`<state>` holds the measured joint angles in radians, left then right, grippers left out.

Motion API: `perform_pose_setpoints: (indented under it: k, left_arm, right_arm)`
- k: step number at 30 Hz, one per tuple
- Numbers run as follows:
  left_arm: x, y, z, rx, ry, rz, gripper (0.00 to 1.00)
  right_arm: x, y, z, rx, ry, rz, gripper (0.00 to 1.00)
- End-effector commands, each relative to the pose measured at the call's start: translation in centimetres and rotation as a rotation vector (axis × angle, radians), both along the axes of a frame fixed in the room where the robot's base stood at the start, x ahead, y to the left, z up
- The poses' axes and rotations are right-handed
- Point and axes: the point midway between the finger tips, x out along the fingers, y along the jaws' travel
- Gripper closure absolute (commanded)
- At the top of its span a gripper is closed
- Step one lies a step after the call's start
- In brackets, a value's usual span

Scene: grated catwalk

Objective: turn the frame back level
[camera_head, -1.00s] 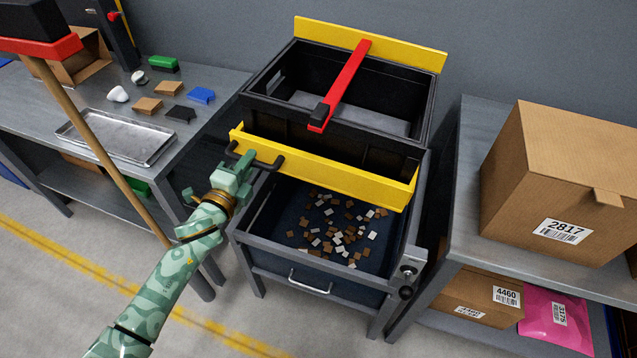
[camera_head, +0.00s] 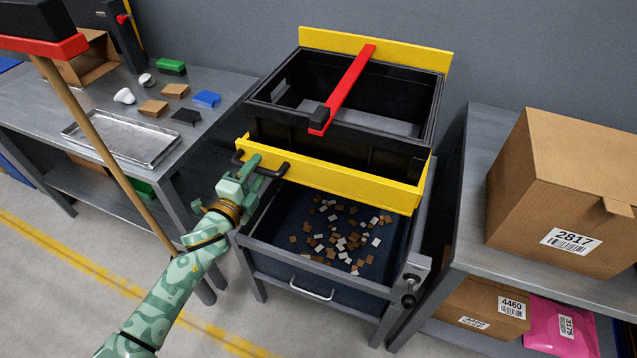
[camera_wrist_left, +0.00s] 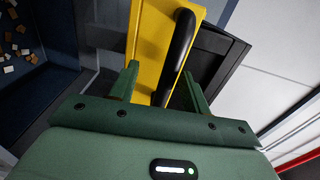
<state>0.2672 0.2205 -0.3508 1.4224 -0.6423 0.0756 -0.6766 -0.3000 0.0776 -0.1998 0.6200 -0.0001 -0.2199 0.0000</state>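The frame has a yellow front board (camera_head: 340,180) and a yellow back board (camera_head: 375,48). It carries a black open crate (camera_head: 345,129) with a red bar (camera_head: 349,85) across its top. I cannot tell the frame's exact tilt. A black handle (camera_head: 275,171) sits at the left end of the front board. My left gripper (camera_head: 249,168) is at this handle. In the left wrist view, the black handle (camera_wrist_left: 180,45) runs between the fingertips (camera_wrist_left: 160,86), with yellow showing between it and one finger. The fingers look apart, not closed on it. My right gripper is out of view.
Below the frame, a dark bin (camera_head: 275,232) holds several brown and white chips. A left workbench (camera_head: 222,85) carries a metal tray (camera_head: 70,130) and small items. A right bench (camera_head: 474,150) carries a large carton (camera_head: 600,190). A broom handle (camera_head: 112,165) crosses the left side.

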Motion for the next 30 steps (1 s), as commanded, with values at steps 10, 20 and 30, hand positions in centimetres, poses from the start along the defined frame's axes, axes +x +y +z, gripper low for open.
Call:
perform_pose_setpoints:
  k: [10,20,30]
  left_arm:
    - [-1.8,0.8,0.5,0.001,-0.004,0.001,0.53]
    - [-5.5,2.2,0.5,-0.001,-0.005,0.001,0.53]
    - [-8.3,3.2,0.5,0.0,-0.006,0.001,0.53]
  right_arm:
    - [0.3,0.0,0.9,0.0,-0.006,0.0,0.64]
    - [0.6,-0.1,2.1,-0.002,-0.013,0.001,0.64]
    - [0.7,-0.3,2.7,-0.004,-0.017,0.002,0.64]
